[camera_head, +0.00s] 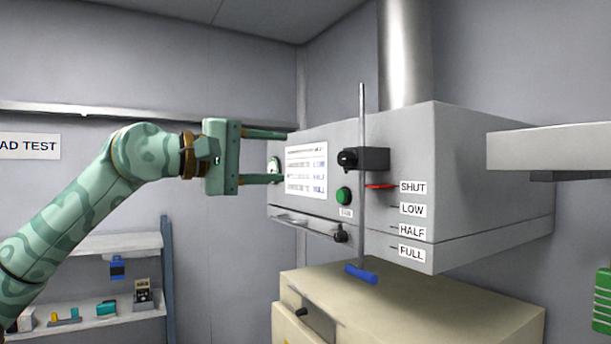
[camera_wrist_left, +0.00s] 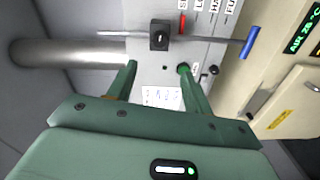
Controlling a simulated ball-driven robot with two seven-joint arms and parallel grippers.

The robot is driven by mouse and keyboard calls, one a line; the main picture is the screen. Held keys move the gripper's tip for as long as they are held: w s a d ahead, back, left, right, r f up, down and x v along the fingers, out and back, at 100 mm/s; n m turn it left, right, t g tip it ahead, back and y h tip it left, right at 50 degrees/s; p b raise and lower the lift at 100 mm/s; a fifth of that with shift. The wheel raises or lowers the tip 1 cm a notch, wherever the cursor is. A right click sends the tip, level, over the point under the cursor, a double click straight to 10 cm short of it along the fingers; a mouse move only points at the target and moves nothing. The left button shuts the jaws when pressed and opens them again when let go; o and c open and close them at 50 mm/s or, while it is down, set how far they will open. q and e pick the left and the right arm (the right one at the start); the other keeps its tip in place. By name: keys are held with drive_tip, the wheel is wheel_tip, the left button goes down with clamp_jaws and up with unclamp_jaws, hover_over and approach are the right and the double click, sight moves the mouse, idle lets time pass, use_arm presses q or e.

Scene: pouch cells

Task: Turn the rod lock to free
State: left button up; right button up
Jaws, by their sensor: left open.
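The rod lock (camera_head: 373,158) is a dark block with a black knob (camera_head: 347,158) on the front of a grey hood. A thin upright steel rod (camera_head: 361,110) runs past it, with a blue handle (camera_head: 361,274) at its lower end. A red pointer (camera_head: 379,187) on the rod is level with the SHUT label (camera_head: 412,187). My left gripper (camera_head: 284,157) is open and empty, left of the lock, its fingers pointing at the hood front. In the left wrist view the lock (camera_wrist_left: 160,36) lies beyond the fingertips (camera_wrist_left: 158,70), apart from them. My right gripper is out of view.
A green button (camera_head: 343,196) and a small black knob (camera_head: 341,233) are near the lock. LOW, HALF and FULL labels (camera_head: 411,253) run down the hood edge. A cream cabinet (camera_head: 420,300) stands below. A grey ledge (camera_head: 550,148) juts in at the right.

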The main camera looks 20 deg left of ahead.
use_arm(q)
drive_tip(key=v, duration=0.3)
drive_tip(key=shift+s+a+b, duration=0.1)
drive_tip(key=shift+b, duration=0.2)
